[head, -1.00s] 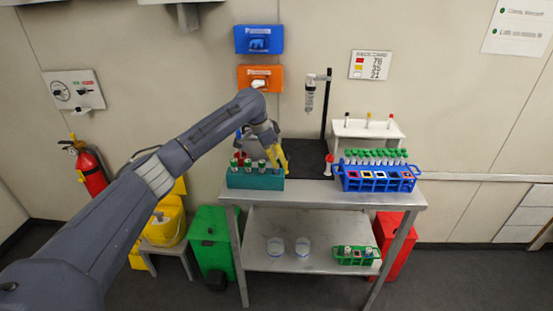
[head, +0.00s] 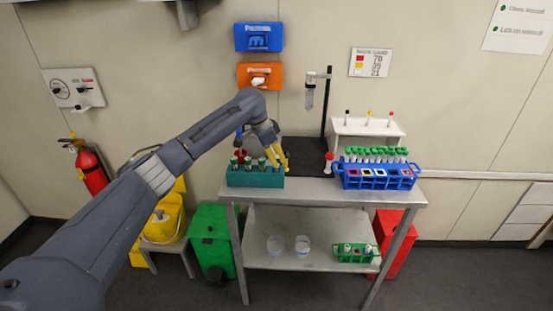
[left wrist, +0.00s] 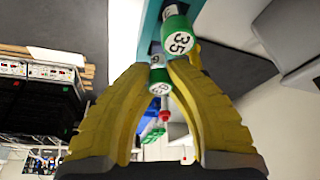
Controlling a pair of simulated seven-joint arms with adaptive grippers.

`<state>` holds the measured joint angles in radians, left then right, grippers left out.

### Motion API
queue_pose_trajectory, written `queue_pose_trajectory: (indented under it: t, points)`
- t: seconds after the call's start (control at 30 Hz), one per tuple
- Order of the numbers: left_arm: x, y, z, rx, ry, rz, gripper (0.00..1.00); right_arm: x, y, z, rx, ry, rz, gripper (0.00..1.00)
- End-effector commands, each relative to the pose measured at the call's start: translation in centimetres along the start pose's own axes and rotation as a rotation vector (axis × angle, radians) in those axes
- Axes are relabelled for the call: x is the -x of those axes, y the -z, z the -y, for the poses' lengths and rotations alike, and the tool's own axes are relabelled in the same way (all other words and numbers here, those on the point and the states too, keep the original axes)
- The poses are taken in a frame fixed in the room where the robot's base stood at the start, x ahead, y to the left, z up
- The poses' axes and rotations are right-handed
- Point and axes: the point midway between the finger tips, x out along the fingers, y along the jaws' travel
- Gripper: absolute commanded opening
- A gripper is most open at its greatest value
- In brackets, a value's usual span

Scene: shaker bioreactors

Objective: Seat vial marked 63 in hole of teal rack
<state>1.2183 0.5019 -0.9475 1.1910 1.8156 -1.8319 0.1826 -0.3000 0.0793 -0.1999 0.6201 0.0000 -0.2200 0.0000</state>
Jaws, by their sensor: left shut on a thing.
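The teal rack (head: 256,181) stands at the left end of the steel table, with several green-capped vials upright in it. My left gripper (head: 280,164) is at the right part of this rack, its yellow fingers pointing down. In the left wrist view, the fingers (left wrist: 164,76) are shut on a green-capped vial (left wrist: 160,88) whose label is hard to read but looks like 63. A vial marked 35 (left wrist: 178,42) and another green cap (left wrist: 156,61) are just beyond the fingertips, by the teal rack edge. Whether the held vial's lower end is in a hole is hidden.
A blue rack (head: 375,178) with many green-capped vials stands at the table's right. A red-capped vial (head: 329,163) stands between the racks. A white stand (head: 368,130) and a dark mat (head: 302,153) are behind. A small green rack (head: 355,254) is on the lower shelf.

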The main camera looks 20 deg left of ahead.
Motion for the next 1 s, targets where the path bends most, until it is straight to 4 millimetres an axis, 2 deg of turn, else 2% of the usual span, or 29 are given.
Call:
queue_pose_trajectory:
  t: [1.0]
  points:
    - [-1.1, -0.4, 0.0, 0.000, 0.000, 0.000, 0.00, 0.0, 0.0, -0.1, 0.001, -0.001, 0.000, 0.44]
